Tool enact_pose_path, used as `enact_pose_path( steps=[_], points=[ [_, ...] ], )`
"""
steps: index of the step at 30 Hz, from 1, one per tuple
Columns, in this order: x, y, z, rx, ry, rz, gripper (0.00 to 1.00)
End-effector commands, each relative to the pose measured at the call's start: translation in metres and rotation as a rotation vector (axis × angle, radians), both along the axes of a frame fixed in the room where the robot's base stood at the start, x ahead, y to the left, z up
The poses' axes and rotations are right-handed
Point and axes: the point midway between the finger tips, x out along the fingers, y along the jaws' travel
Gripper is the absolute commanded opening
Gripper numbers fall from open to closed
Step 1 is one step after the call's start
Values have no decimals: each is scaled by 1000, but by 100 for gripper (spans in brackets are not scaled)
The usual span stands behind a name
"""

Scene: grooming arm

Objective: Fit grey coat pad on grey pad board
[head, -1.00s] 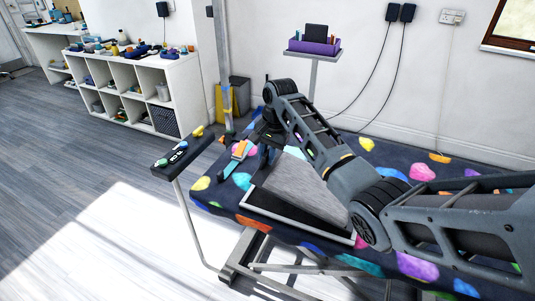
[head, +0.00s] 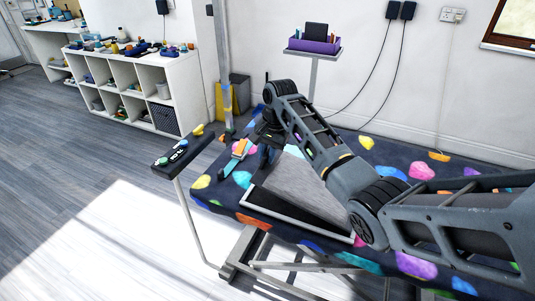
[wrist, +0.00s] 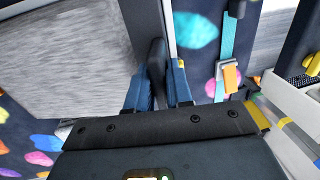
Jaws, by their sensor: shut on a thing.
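The grey coat pad (head: 305,178) is a furry grey rectangle over the grey pad board (head: 283,205), a dark panel with a pale rim on the table. A bare dark strip of the board shows along the near side. I cannot tell whether the pad touches the board. My gripper (head: 266,156) is at the pad's left end, its blue fingers pointing down. In the wrist view the pad (wrist: 70,55) fills the left, and my gripper (wrist: 158,88) is shut on a dark upright piece at the pad's edge, seemingly its grip. The board's rim (wrist: 169,25) runs just right of it.
The grooming table (head: 415,268) has a dark top with coloured blotches. A strap with an orange buckle (head: 240,149) lies left of my gripper. A control panel (head: 183,152) stands at the table's left. A purple caddy (head: 314,47) on a stand is behind. White shelves (head: 140,92) are far left.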

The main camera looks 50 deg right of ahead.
Motion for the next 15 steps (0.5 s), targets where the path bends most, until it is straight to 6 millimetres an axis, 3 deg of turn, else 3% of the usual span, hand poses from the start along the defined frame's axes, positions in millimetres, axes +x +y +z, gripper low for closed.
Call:
enact_pose_path(
  steps=[15],
  points=[
    [0,0,-4,0,0,0,0]
  ],
)
